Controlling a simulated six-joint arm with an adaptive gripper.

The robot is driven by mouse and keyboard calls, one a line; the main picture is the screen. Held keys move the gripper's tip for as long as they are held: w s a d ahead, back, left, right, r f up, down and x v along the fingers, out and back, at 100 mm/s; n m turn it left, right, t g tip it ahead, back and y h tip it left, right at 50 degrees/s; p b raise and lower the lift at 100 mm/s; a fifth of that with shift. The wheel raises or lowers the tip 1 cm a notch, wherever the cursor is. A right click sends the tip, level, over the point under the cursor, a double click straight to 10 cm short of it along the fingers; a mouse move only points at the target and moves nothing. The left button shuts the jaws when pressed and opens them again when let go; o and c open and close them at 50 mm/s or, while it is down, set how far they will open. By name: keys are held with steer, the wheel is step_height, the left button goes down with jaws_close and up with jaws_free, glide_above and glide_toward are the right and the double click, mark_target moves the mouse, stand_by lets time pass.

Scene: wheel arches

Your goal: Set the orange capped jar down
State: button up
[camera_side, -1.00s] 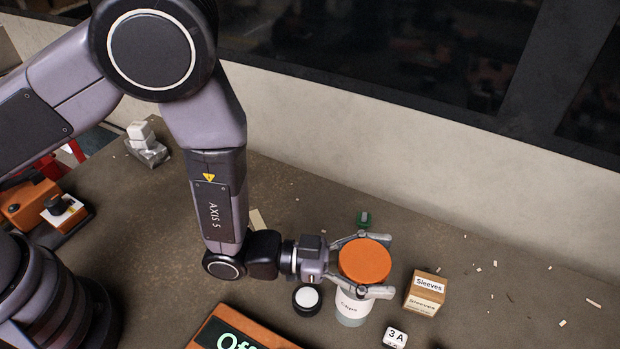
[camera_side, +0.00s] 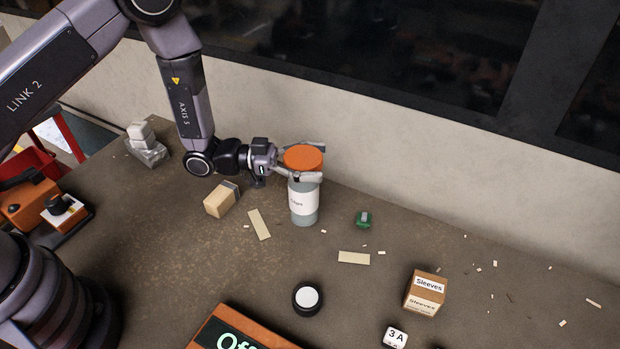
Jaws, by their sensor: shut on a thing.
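The orange capped jar (camera_side: 304,203) has an orange lid, a white label and a grey-green body. It is upright near the back of the table, in front of the wall. My gripper (camera_side: 318,161) is shut on the jar, its fingers on both sides just below the lid. I cannot tell whether the jar's base touches the table.
Near the jar are a tan block (camera_side: 221,200), flat strips (camera_side: 353,257) and a green item (camera_side: 363,219). A black round item with a white top (camera_side: 307,298), a Sleeves box (camera_side: 425,291) and an orange-framed sign (camera_side: 235,335) are nearer.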

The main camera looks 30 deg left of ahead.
mark_target(315, 186)
steer(key=shift+f, duration=2.75)
steer(key=o, duration=1.2)
steer(key=shift+f, duration=0.15)
steer(key=shift+o, duration=0.2)
